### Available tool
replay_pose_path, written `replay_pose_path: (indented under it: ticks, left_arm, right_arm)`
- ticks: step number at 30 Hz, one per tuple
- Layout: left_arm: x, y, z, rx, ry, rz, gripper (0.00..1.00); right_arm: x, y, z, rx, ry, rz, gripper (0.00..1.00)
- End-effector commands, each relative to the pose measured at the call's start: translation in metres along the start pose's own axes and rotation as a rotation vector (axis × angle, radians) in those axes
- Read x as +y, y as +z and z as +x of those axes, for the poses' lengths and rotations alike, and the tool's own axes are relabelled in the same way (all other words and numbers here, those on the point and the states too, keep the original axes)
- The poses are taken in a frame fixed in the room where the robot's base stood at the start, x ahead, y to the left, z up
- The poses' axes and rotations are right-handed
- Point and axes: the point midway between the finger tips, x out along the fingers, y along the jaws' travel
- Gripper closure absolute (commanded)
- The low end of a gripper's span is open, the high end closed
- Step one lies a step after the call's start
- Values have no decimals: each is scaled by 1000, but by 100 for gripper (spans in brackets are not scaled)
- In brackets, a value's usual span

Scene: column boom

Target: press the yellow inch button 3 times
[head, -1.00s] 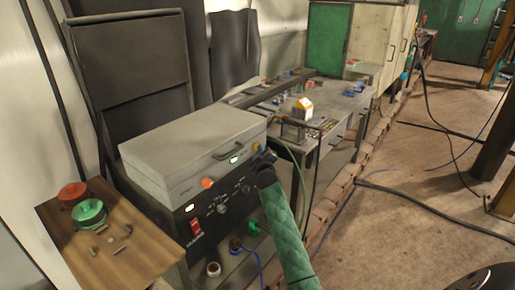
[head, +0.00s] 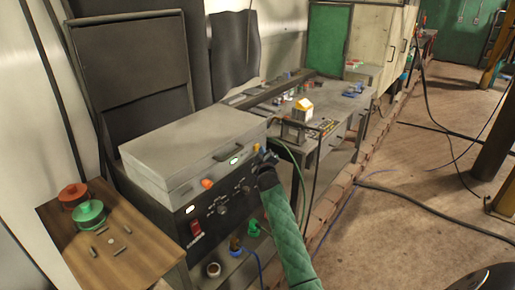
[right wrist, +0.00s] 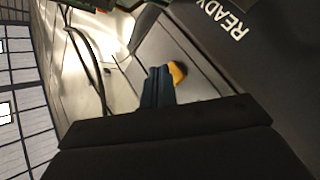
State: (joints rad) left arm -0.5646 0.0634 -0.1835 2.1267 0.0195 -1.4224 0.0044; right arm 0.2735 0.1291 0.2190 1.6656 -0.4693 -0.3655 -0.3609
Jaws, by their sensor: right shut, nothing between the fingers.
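The yellow inch button (head: 257,147) sits at the right end of the front of the grey machine box (head: 190,150). In the right wrist view the yellow button (right wrist: 178,72) shows just to the right of the fingertips, partly hidden by them. My right gripper (head: 269,157) is shut and empty, just right of and slightly below the button in the head view. Its closed dark fingers also show in the right wrist view (right wrist: 158,75). I cannot tell whether the fingertips touch the button. My left gripper is not in view.
A wooden side table (head: 130,262) with red and green spools stands at left. A metal workbench (head: 325,115) stands behind; cables lie on the floor.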

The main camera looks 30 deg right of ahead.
Motion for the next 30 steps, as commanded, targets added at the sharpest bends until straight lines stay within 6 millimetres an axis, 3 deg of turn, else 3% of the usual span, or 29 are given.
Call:
replay_pose_path:
  ticks: [17, 30]
  left_arm:
    - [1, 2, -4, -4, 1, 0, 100]
    - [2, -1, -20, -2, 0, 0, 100]
  right_arm:
    - [6, 4, -7, 0, 1, 0, 100]
    - [24, 21, -30, -1, 1, -1, 100]
